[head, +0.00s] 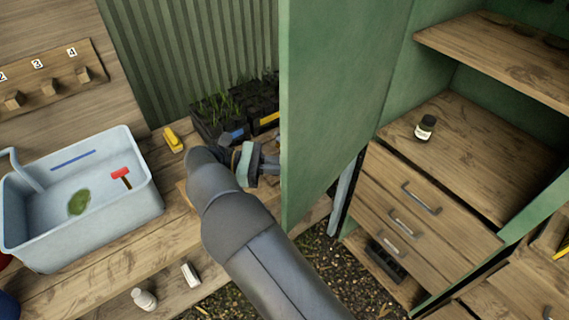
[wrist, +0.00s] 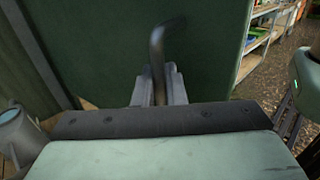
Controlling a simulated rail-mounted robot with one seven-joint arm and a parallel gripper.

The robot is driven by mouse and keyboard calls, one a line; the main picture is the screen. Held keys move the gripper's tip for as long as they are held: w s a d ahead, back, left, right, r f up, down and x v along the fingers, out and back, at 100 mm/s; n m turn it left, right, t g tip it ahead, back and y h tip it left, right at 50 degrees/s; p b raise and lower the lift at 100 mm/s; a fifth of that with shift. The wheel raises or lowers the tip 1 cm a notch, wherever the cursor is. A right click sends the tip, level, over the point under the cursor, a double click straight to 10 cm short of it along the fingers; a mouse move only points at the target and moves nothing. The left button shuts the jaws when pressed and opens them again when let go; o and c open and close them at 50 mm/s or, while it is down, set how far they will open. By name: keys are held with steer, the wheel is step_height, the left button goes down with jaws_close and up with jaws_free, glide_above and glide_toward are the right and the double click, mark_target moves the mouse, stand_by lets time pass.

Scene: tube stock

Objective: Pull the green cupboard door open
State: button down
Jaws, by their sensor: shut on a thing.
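The green cupboard door (head: 335,105) stands swung wide open in the head view, edge toward me, with the cupboard's inside showing to its right. In the wrist view the door's green face (wrist: 100,45) fills the upper middle. A dark bent handle (wrist: 158,52) stands out from it. My gripper (wrist: 159,88) is shut on the handle, with the two fingers on either side of its lower part. In the head view my gripper (head: 268,165) is at the left side of the door, and the door hides part of the fingers and the handle.
Left are a blue-grey basin (head: 85,240), a yellow object (head: 173,139) and black plant trays (head: 215,115).

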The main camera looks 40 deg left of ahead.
steer(key=shift+a, duration=0.35)
steer(key=c, duration=1.6)
jaws_free()
